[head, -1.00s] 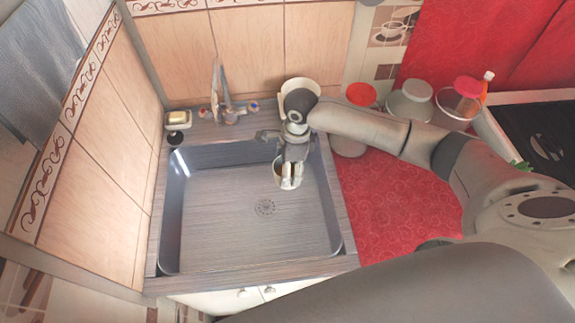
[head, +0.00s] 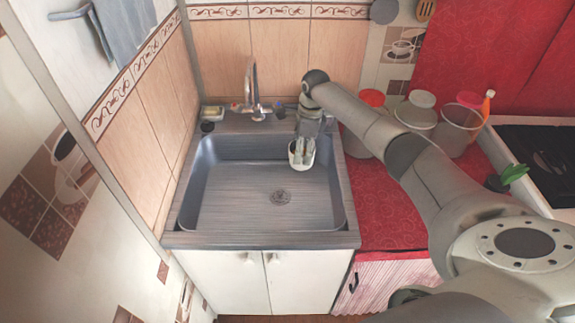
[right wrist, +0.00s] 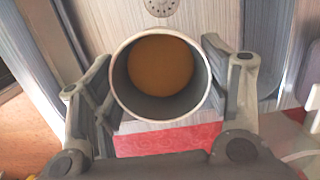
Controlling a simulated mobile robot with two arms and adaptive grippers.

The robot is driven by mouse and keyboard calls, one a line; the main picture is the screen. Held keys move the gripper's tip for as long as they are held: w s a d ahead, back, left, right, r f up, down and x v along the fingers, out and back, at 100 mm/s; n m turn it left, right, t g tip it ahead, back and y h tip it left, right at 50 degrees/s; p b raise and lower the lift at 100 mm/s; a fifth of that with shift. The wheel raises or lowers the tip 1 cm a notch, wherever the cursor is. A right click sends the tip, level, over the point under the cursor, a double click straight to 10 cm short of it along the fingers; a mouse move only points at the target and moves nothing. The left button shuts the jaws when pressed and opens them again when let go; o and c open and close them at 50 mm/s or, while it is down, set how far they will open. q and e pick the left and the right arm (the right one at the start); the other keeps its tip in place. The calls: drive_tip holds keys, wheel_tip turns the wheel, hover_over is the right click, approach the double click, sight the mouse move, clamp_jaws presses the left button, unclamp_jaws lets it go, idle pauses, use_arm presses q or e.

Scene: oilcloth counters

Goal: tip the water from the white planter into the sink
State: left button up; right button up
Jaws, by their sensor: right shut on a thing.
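The white planter (head: 301,162) is over the back right part of the sink (head: 222,210), up and to the right of the drain in the head view. My right gripper (head: 302,148) is shut on it, with one finger on either side in the right wrist view (right wrist: 160,85). In that view the planter's (right wrist: 117,92) round mouth faces the camera, with a flat brown-orange surface inside; I cannot tell whether this is water. The planter looks roughly upright in the head view. No stream shows. My left gripper is not in view.
A tap (head: 254,95) stands behind the sink, with a soap dish (head: 212,113) to its left. The sink's left and front are clear.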

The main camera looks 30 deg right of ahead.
sight(292, 160)
drive_tip(key=shift+s, duration=0.1)
drive_tip(key=shift+a+f, duration=0.1)
drive_tip(key=shift+a, duration=0.05)
drive_tip(key=shift+a+f+h, duration=0.2)
drive_tip(key=shift+f+h, duration=0.4)
drive_tip(key=shift+h, duration=0.1)
drive_tip(key=shift+a+f+t+h+b, duration=0.3)
drive_tip(key=shift+a+f+h+b, duration=0.2)
drive_tip(key=shift+f+h+b, duration=0.3)
drive_tip(key=shift+a+f+h, duration=0.15)
drive_tip(key=shift+a+h, duration=0.1)
drive_tip(key=shift+h, duration=0.05)
drive_tip(key=shift+s+a+f+h+b, duration=0.15)
drive_tip(key=shift+a+h+b, duration=0.2)
drive_tip(key=shift+h+b, duration=0.25)
drive_tip(key=shift+a+f, duration=0.1)
drive_tip(key=shift+a+r+t+h+p, duration=0.1)
drive_tip(key=shift+r+t+h+p, duration=0.2)
drive_tip(key=shift+h+p, duration=0.3)
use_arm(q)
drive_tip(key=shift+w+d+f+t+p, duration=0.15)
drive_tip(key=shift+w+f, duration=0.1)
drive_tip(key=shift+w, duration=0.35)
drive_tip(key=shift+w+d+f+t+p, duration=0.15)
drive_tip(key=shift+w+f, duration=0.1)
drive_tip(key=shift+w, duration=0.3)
use_arm(e)
drive_tip(key=shift+h, duration=0.3)
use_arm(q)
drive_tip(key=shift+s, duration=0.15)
